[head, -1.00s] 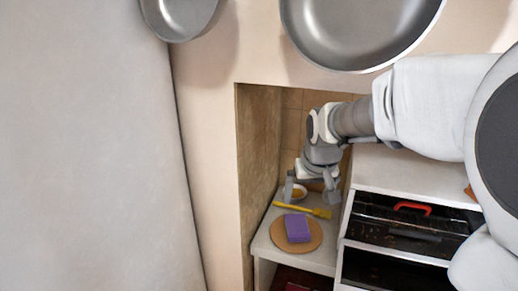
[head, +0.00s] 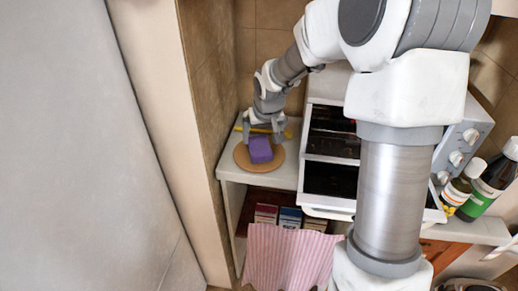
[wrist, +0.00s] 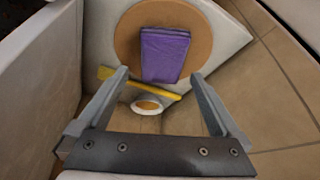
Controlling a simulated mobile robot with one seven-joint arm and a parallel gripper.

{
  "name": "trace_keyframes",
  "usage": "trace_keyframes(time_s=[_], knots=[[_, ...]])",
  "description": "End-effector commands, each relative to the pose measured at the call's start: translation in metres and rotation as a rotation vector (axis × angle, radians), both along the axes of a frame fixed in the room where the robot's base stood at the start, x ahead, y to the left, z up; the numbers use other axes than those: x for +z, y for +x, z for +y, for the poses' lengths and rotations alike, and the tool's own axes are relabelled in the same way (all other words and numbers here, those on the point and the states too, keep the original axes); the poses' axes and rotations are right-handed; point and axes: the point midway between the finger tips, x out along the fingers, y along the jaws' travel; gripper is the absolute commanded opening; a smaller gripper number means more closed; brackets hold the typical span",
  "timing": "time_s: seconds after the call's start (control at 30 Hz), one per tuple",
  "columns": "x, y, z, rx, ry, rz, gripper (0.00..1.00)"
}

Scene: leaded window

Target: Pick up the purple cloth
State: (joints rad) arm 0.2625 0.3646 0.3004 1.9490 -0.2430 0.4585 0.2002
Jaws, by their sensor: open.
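The purple cloth (head: 260,150) is a folded block on a round tan board (head: 244,160), on a white counter left of the oven. In the wrist view the cloth (wrist: 164,57) lies on the board (wrist: 128,38), just beyond and between my fingertips. My gripper (head: 263,135) is open and empty, above the back side of the cloth. In the wrist view my gripper (wrist: 160,74) shows both fingers apart. I cannot tell whether a finger touches the cloth.
A yellow utensil (wrist: 152,87) and a small white bowl (wrist: 147,107) lie between my fingers and near the board. A wall (head: 207,85) stands close on the left. The toaster oven (head: 330,178) is on the right. Bottles (head: 480,190) stand farther right.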

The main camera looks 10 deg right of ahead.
Motion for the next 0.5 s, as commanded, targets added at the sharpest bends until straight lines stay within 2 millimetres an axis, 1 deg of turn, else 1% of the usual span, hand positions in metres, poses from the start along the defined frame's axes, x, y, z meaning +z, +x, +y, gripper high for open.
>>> trace_keyframes(time_s=[0.3,0.4,0.5], knots=[[-0.039,0.017,0.004,0.002,0.0,0.002,1.0],[-0.045,0.02,0.004,0.001,0.001,0.002,1.0],[-0.046,0.021,0.003,0.0,0.0,0.001,1.0]])
